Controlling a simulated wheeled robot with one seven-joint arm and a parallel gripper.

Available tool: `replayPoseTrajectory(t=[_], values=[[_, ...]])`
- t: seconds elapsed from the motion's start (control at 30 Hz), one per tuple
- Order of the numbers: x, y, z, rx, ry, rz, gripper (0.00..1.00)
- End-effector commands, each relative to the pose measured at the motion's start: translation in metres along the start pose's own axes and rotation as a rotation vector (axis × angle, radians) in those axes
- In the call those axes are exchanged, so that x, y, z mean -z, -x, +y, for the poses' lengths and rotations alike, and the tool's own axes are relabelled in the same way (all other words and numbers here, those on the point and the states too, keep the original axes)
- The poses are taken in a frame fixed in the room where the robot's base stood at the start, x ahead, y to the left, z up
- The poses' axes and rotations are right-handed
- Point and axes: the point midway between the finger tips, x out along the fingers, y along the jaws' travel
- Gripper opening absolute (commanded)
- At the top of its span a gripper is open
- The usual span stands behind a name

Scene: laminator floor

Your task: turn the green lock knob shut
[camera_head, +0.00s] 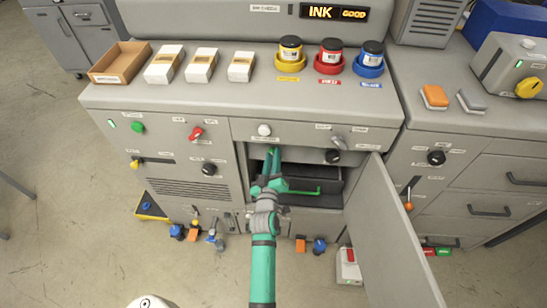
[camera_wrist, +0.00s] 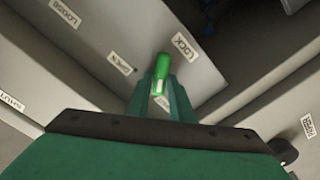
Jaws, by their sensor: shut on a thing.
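The green lock knob (camera_wrist: 162,68) shows in the wrist view, upright between my fingertips with a pale mark at its lower end. A LOCK label (camera_wrist: 184,46) is to its upper right and a LOOSE label (camera_wrist: 64,12) is farther off to the upper left. My gripper (camera_wrist: 162,88) is shut on this knob. In the head view my gripper (camera_head: 272,155) reaches into the upper left of the open compartment (camera_head: 325,170). The knob itself is hidden by the gripper there.
An open grey door (camera_head: 390,235) stands to the right of my arm. A bright green handle (camera_head: 305,192) crosses the compartment below the gripper. Ink jars (camera_head: 331,56) stand on top.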

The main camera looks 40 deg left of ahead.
Motion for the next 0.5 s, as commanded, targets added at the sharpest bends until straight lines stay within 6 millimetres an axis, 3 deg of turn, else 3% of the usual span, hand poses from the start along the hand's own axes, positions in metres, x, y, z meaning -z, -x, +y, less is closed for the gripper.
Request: replayPoseTrajectory(t=[0.5], values=[[-0.001, 0.0003, -0.0018, 0.001, 0.144, -0.002, 0.0]])
